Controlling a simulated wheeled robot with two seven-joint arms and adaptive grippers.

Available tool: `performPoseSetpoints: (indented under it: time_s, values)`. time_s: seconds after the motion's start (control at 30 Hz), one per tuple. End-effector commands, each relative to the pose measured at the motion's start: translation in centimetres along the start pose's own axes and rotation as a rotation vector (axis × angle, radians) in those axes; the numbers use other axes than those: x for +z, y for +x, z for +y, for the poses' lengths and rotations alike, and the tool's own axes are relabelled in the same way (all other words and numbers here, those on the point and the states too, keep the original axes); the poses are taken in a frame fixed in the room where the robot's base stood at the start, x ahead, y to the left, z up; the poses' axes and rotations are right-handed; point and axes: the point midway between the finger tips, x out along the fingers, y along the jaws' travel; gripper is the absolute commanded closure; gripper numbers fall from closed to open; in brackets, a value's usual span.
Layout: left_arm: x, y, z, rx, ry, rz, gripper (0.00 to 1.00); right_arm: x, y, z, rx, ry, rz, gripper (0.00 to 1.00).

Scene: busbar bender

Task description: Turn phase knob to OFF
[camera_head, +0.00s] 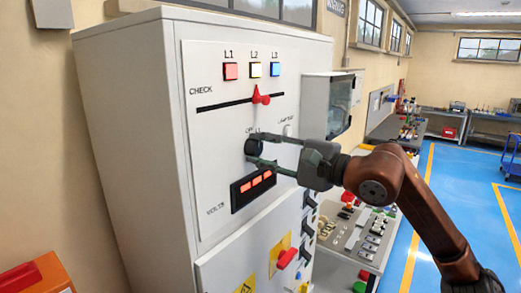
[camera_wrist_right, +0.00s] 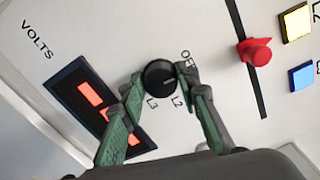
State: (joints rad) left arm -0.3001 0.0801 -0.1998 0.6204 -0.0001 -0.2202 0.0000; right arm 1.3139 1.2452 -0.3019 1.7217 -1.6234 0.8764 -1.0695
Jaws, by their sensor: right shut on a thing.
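The black round phase knob (camera_head: 252,147) sits on the white cabinet's front panel, above the volts display. My right gripper (camera_wrist_right: 162,82) is shut on the knob, with one green-padded finger on either side. In the head view the right arm reaches in from the right. My left gripper is not in view.
The volts display (camera_head: 253,190) with red segments is just below the knob. A red check slider (camera_head: 261,96) in a black slot and red, yellow and blue lamps are above. A grey control bench (camera_head: 357,235) stands right of the cabinet. Blue floor lies open farther right.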

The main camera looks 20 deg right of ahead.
Motion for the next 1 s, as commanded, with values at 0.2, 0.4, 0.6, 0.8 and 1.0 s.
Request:
performPoseSetpoints:
  time_s: [0.2,0.4,0.6,0.8,1.0]
  values:
    - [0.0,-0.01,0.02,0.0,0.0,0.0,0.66,-0.04,0.05,0.23,0.005,-0.06,0.001,0.95]
    - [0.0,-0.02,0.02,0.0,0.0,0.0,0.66,-0.04,0.05,0.24,0.005,-0.078,0.001,0.95]
    - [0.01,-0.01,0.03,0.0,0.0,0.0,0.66,-0.04,0.05,0.24,0.005,-0.079,0.001,0.95]
    - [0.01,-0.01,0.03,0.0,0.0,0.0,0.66,-0.04,0.05,0.22,0.004,-0.078,0.001,0.64]
    - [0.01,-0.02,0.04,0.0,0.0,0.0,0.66,-0.01,0.03,0.13,0.002,-0.077,0.0,0.53]
